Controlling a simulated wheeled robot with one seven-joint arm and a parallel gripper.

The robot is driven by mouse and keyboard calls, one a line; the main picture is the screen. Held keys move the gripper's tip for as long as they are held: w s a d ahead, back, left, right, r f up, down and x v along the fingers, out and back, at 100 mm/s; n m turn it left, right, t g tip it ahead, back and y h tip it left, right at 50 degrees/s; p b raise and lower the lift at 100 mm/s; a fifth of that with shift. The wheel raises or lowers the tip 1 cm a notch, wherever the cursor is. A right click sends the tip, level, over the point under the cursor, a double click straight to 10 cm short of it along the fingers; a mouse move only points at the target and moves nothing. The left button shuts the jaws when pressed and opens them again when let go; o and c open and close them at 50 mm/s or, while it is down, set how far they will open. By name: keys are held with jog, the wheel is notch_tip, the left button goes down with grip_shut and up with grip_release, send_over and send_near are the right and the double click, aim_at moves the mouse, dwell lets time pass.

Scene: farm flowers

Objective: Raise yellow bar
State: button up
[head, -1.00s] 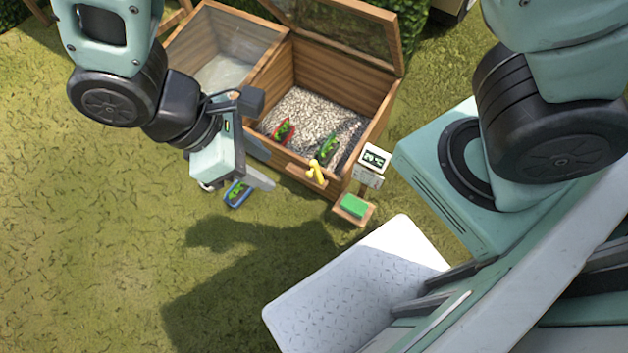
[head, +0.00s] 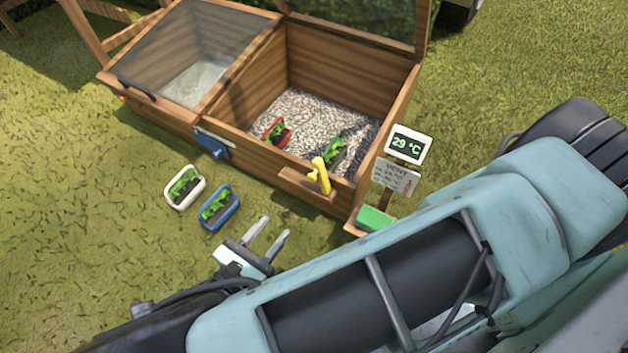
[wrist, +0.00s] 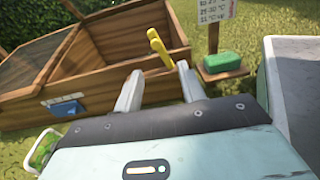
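The yellow bar (head: 320,176) stands at the front wall of the wooden cold frame, above a small wooden ledge, slightly tilted. In the wrist view the yellow bar (wrist: 158,46) shows just beyond and between my fingertips. My gripper (head: 272,233) is open and empty, in front of the cold frame, below and left of the bar in the head view. Both fingers of my gripper (wrist: 158,80) show apart in the wrist view. Nothing is between them that I can see touching.
The cold frame (head: 270,170) has its right lid raised and its left lid (head: 190,55) shut. Red (head: 268,139) and green planters stand inside on gravel. White (head: 170,200) and blue (head: 205,226) planters stand on the grass. A sign (head: 396,176) reading 29 °C and a green block (head: 374,218) are at right.

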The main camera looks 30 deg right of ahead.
aim_at(311, 179)
jog(key=shift+n+t, duration=0.3)
jog(key=shift+t, duration=0.1)
jog(key=b+x, duration=0.2)
jog(key=x, duration=0.3)
jog(key=f+b+x, duration=0.1)
jog(key=b+x, duration=0.1)
jog(key=x, duration=0.3)
jog(key=f+b+x, duration=0.1)
jog(key=b+x, duration=0.1)
jog(key=x, duration=0.4)
jog(key=shift+w+a+b, duration=0.1)
jog(key=shift+b, duration=0.25)
jog(key=shift+x, duration=0.75)
jog(key=shift+r, duration=0.15)
